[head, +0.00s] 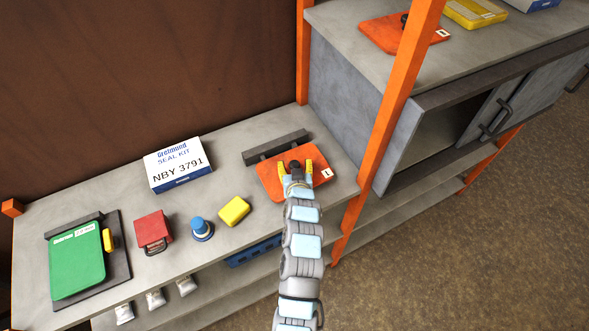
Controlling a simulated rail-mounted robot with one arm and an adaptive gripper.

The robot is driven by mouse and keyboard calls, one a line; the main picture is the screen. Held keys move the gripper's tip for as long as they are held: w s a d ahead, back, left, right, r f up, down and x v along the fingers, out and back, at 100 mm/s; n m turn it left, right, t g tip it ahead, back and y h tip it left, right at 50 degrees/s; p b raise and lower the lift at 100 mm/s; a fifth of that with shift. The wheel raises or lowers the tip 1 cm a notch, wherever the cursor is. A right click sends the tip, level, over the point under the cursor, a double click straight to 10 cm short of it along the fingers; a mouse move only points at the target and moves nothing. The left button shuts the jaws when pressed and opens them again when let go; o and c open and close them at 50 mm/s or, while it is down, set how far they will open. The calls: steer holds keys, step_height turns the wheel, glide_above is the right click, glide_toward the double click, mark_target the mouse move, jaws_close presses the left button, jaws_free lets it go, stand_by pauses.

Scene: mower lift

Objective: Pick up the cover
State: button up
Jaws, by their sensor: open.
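An orange cover (273,186) with a white label marked with a single character lies flat on the grey bench, in front of a dark bar. My gripper (295,166) is over this cover, with its yellow fingertips apart. A dark knob-like part of the cover shows between the fingertips. My gripper and wrist hide part of the cover, and I cannot tell whether the fingers touch the knob. A second orange cover (382,34) with a dark knob and a white label lies on top of the grey cabinet at the upper right.
On the bench (110,189) are a white seal kit box (178,164), a yellow block (234,211), a blue knob-like part (201,229), a red block (153,229) and a green case (77,262). An orange post (385,135) rises right of my gripper.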

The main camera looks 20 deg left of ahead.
steer(key=shift+w+a+f, duration=0.1)
steer(key=shift+w+a, duration=0.1)
steer(key=shift+w, duration=0.15)
jaws_close()
stand_by(0.3)
